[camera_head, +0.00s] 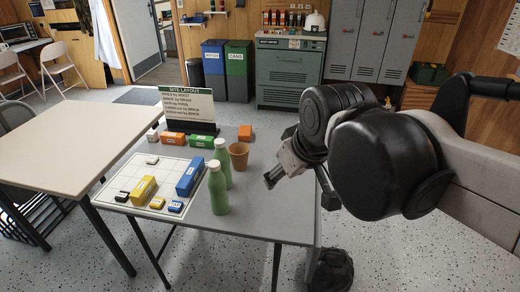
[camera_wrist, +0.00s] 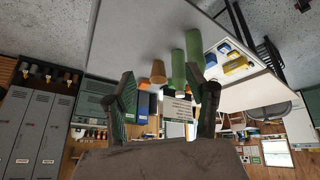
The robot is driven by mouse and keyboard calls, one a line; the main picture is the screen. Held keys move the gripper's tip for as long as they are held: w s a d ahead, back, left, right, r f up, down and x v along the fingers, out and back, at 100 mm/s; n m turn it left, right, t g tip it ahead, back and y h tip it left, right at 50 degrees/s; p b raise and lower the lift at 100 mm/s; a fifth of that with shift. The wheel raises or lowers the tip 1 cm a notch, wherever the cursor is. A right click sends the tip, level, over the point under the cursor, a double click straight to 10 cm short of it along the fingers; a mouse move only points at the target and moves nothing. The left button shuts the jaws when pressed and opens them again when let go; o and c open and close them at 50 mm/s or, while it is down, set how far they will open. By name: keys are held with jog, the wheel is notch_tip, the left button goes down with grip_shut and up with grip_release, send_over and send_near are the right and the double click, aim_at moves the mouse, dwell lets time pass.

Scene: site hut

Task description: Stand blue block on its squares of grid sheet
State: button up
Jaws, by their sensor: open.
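A long blue block (camera_head: 189,178) with a white label rests on the right part of the white grid sheet (camera_head: 113,183), behind the green bottles as seen from the right. A smaller blue block (camera_head: 176,207) with a label sits at the sheet's front right corner. The picture does not show exactly which squares the long block covers.
Two green bottles (camera_head: 217,190) and a brown cup (camera_head: 239,156) stand between my gripper and the sheet. Yellow blocks (camera_head: 143,190) and a black block (camera_head: 122,197) share the sheet. Orange (camera_head: 172,139) and green blocks (camera_head: 201,141) lie before the layout sign (camera_head: 188,105).

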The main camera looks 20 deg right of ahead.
jog(key=s+f+m, duration=0.1)
jog(key=s+f, duration=0.1)
jog(key=s+d+f+m+t, duration=0.1)
jog(key=s+m, duration=0.1)
jog(key=shift+s+d+f, duration=0.1)
jog(key=shift+s+f, duration=0.15)
jog(key=shift+f, duration=0.1)
